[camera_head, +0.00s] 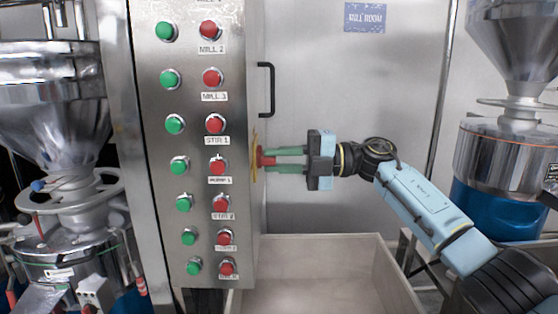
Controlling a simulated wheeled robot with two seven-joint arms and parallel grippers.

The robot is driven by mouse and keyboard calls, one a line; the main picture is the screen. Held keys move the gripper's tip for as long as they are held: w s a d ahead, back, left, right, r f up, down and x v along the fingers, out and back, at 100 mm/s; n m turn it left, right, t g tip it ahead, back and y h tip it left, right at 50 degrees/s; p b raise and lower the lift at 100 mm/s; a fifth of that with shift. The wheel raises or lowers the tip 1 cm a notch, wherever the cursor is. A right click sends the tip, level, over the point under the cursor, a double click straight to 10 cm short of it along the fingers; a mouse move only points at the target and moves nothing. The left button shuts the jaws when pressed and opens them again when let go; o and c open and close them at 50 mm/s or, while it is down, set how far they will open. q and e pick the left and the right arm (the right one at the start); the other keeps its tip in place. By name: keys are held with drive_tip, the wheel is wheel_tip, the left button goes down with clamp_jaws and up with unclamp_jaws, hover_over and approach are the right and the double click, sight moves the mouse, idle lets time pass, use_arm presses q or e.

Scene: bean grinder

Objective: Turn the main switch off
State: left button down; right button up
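The main switch (262,158) is a red knob on a yellow plate, on the right side face of the steel control cabinet (150,120). It is seen nearly edge-on, so its exact turn angle is hard to read. My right gripper (276,160) comes in from the right, level with the knob. Its two green fingers lie one above the other, close together, with the red handle between their tips. They appear closed on it; the contact is partly hidden. My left gripper is out of view.
The cabinet front carries columns of green and red buttons (215,124) with labels. A black door handle (270,90) sticks out above the switch. A pale open bin (330,240) stands below the gripper. Metal hoppers stand at left (50,100) and right (515,50).

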drive_tip(key=o, duration=0.3)
drive_tip(key=shift+d, duration=0.1)
drive_tip(key=d+b, duration=0.1)
drive_tip(key=d, duration=1.2)
drive_tip(key=shift+d, duration=0.15)
